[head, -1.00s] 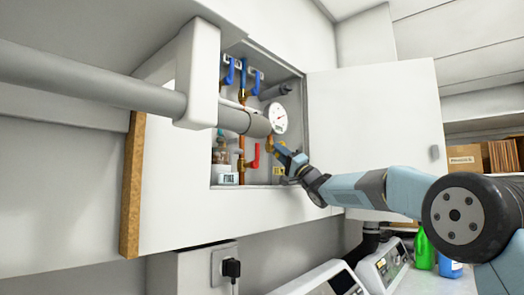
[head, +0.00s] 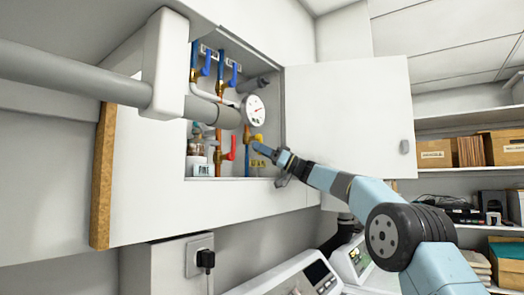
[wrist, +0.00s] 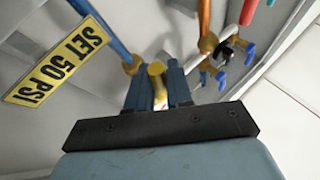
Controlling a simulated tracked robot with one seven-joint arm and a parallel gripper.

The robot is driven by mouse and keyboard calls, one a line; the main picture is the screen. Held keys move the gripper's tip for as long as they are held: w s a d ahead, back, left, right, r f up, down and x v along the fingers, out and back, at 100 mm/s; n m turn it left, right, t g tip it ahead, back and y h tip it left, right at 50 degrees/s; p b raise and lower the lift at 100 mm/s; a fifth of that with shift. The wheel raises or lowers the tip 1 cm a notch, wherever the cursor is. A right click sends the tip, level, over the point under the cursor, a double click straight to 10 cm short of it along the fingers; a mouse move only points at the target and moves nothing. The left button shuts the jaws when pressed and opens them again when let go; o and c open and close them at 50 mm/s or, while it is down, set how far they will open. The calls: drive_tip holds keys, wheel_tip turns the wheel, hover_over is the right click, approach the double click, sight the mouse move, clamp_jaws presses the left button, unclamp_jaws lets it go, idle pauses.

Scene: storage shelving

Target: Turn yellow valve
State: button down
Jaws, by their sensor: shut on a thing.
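The yellow valve (head: 257,138) is a small handle on a brass fitting inside the open wall cabinet, below the white round gauge (head: 254,109). In the wrist view its yellow handle (wrist: 157,82) stands between the two blue-grey fingers of my gripper (wrist: 155,92), which is shut on it. In the head view my gripper (head: 264,150) reaches into the cabinet from the right, with its tips at the valve. The fingers partly hide the handle there.
A red valve handle (head: 232,147) is just left of the yellow one. Blue handles (head: 233,74) sit higher up. The open white door (head: 345,120) stands right of my gripper. A yellow "SET 50 PSI" label (wrist: 55,62) is nearby. A thick grey pipe (head: 70,80) crosses at left.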

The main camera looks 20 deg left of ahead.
drive_tip(key=shift+w+f, duration=0.15)
drive_tip(key=shift+f, duration=0.05)
idle(0.3)
drive_tip(key=c, duration=1.1)
unclamp_jaws()
drive_tip(key=shift+r, duration=0.15)
